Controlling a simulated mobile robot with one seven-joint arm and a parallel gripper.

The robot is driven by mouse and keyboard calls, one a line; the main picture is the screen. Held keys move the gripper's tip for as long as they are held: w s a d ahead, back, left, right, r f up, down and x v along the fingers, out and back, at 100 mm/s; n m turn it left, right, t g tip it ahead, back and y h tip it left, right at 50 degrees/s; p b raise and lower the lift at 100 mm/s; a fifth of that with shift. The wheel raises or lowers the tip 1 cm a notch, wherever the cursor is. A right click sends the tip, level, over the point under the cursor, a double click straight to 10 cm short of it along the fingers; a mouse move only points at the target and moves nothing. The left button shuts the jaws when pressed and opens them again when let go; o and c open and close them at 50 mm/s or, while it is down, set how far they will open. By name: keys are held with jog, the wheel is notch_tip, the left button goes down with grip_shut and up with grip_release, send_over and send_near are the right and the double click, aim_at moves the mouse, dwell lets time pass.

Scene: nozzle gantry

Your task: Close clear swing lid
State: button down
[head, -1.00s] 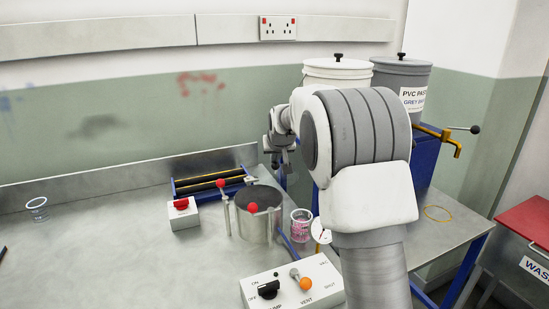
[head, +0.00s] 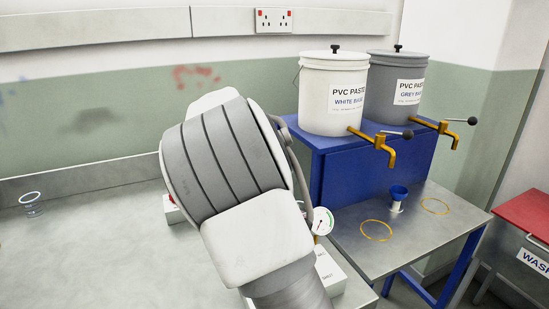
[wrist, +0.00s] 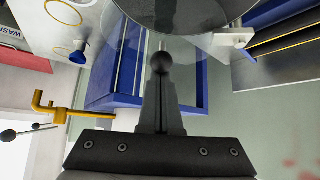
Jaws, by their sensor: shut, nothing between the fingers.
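The clear swing lid (wrist: 190,62) shows in the wrist view as a faint see-through disc near the top middle. It overlaps the rim of the round metal pot (wrist: 215,13); I cannot tell how fully it covers the pot. A dark ball knob (wrist: 160,62) stands at the tips of my gripper (wrist: 160,88), which is shut with nothing held. I cannot tell whether the fingertips touch the knob. In the head view my arm hides the pot, the lid and the gripper.
A blue stand (head: 330,180) carries a white bucket (head: 333,105) and a grey bucket (head: 408,70) with brass taps. A pressure gauge (head: 322,222) is right beside my arm. A clear cup (head: 31,203) stands far left on the bench, with bare bench around it.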

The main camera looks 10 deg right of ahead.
jog(key=shift+s+a+r+m+g+h+p, duration=0.1)
jog(key=shift+s+a+m+g+h+p, duration=0.45)
jog(key=shift+m, duration=0.35)
jog(key=m+g+p, duration=0.1)
jog(key=s+a+m+g+p, duration=0.1)
jog(key=shift+s+a+r+m+h, duration=0.1)
jog(key=shift+s+a+m+h, duration=0.1)
jog(key=shift+m+h, duration=0.2)
jog(key=m+g+p, duration=0.1)
jog(key=s+a+m+g+p, duration=0.1)
jog(key=m, duration=0.1)
jog(key=shift+s+a+h, duration=0.1)
jog(key=shift+a+h, duration=0.15)
jog(key=shift+a, duration=0.05)
jog(key=shift+s+a+f+p, duration=0.2)
jog(key=shift+a+p, duration=0.35)
